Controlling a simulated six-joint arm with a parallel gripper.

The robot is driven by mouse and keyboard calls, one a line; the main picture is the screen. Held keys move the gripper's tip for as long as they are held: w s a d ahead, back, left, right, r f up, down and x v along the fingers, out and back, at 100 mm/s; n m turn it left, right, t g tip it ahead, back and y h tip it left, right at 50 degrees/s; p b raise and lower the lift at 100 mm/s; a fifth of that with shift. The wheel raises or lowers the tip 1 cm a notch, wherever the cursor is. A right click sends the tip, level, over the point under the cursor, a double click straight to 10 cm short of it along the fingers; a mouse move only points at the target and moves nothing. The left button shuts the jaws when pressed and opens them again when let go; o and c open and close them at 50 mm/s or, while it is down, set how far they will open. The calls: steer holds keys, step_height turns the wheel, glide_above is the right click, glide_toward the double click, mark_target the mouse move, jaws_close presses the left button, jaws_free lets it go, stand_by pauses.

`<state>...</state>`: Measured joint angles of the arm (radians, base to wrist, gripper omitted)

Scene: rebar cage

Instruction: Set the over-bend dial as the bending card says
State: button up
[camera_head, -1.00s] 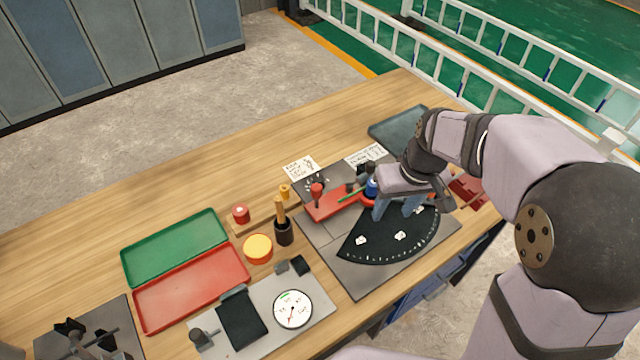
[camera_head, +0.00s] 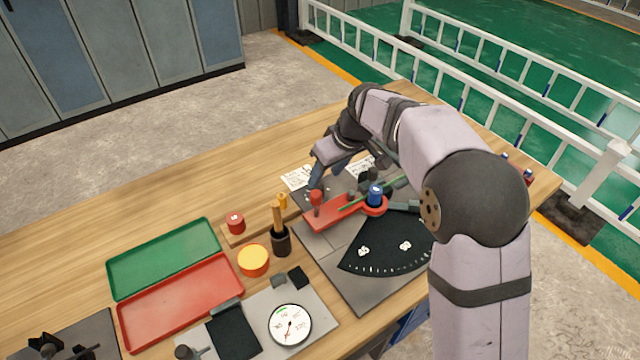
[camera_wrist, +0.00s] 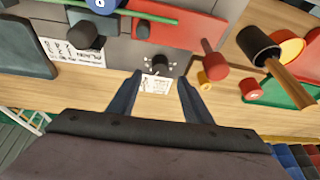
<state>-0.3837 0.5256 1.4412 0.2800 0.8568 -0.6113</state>
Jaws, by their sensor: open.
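A small black dial knob (camera_wrist: 160,63) with white marks around it sits on the grey plate in the wrist view. My gripper (camera_wrist: 161,80) is open and empty, its fingertips around and just short of the knob. In the head view my gripper (camera_head: 327,179) hides most of the dial. A small white card (camera_wrist: 156,85) lies beside the knob, between the fingers; it also shows in the head view (camera_head: 297,178). A larger written card (camera_wrist: 72,58) lies to the left; its words are too small to read surely.
The bender has a red lever (camera_head: 328,214), a blue-topped post (camera_head: 375,194), a green rod (camera_head: 353,203) and a black fan scale (camera_head: 385,254). A red-handled post (camera_wrist: 210,60) stands close right of the fingers. A black cup (camera_head: 281,241) and red tray (camera_head: 180,301) stand left.

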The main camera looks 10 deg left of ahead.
mark_target(318, 187)
steer(key=shift+p+x, duration=0.6)
steer(key=shift+x, duration=2.45)
steer(key=c, duration=1)
